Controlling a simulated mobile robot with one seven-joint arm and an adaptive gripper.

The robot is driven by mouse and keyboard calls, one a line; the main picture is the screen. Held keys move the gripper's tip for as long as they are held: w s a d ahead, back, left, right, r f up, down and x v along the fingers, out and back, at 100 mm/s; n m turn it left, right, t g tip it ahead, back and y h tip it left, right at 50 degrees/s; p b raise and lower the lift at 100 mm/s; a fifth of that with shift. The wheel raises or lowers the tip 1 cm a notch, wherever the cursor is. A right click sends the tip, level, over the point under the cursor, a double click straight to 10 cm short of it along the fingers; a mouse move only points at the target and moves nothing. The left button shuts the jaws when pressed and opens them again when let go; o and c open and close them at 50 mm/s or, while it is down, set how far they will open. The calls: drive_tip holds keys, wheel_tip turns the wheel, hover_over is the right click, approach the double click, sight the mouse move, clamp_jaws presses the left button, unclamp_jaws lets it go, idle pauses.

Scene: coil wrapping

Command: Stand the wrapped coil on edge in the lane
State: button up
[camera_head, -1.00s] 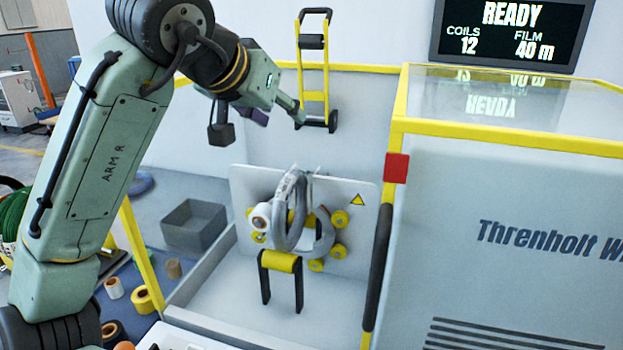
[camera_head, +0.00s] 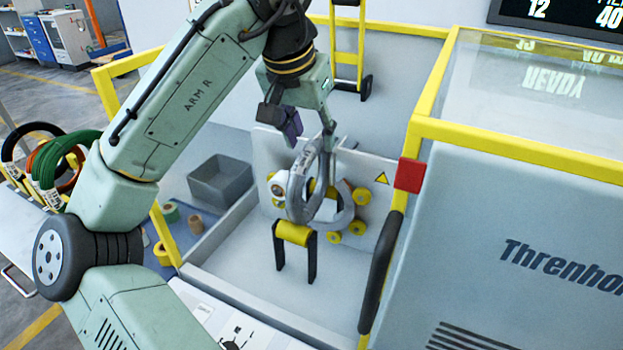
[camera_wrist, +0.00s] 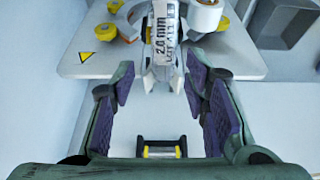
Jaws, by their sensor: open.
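The grey coil (camera_head: 294,200) stands upright in the wrapping machine, at the white plate (camera_head: 268,150) with yellow rollers. A grey ring (camera_head: 346,208) passes beside it. In the wrist view the coil (camera_wrist: 164,75) is seen edge-on, with a white label reading "2.0 mm". My gripper (camera_head: 328,142) is at the top of the coil in the head view. In the wrist view my gripper (camera_wrist: 160,88) is open, with its purple-padded fingers either side of the coil's line and gaps showing. Whether a finger touches it I cannot tell. I cannot make out the lane.
A yellow roller on black legs (camera_head: 293,233) stands in front of the coil. A grey bin (camera_head: 220,182) is at left. A yellow-framed guard (camera_head: 430,125) with a red block (camera_head: 409,175) closes the right side. A white film roll (camera_wrist: 203,15) sits close beside the coil.

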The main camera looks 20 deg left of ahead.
sight(310, 146)
drive_tip(key=x, duration=0.2)
drive_tip(key=p+x, duration=0.1)
drive_tip(key=x, duration=0.1)
drive_tip(key=shift+s+a+f, duration=0.1)
drive_tip(key=shift+a+f, duration=0.15)
drive_tip(key=shift+c, duration=0.2)
clamp_jaws()
idle(0.7)
